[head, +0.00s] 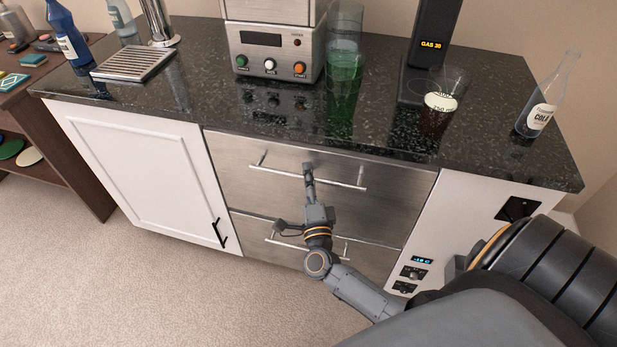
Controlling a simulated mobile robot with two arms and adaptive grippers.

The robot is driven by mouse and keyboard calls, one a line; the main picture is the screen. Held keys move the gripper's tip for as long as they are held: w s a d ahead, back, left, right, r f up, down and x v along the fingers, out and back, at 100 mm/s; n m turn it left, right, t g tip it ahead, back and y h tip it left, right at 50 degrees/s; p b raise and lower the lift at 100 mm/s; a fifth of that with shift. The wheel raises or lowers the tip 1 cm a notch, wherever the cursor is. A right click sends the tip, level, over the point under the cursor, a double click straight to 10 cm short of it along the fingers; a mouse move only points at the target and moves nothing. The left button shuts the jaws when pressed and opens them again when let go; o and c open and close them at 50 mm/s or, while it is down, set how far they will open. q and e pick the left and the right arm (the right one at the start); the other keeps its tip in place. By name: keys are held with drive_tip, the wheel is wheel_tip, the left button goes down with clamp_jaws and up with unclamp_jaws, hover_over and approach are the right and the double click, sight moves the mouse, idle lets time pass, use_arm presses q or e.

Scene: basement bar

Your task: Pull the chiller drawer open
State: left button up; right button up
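Two brushed-steel drawers sit one above the other under the counter, beside a small lit temperature display (422,260). The upper drawer (400,188) has a long horizontal bar handle (345,183) and looks closed. The lower drawer (375,262) has a similar handle, partly hidden by my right arm, and also looks closed. My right gripper (308,171) is at the middle of the upper handle, with its fingertips over the bar. The fingers are seen nearly edge-on, so whether they are closed on the bar does not show. My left gripper is out of view.
A white cabinet door (145,170) is left of the drawers, and a white panel with switches is right. The dark countertop (210,100) holds a machine (270,50), a green-filled glass (343,75), a beaker (440,105) and a cola bottle (545,100). Carpet (150,290) in front is clear.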

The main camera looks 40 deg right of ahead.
drive_tip(key=shift+c, duration=0.6)
clamp_jaws()
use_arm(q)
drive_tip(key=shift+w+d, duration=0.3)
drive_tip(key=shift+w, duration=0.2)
use_arm(e)
drive_tip(key=shift+s, duration=0.1)
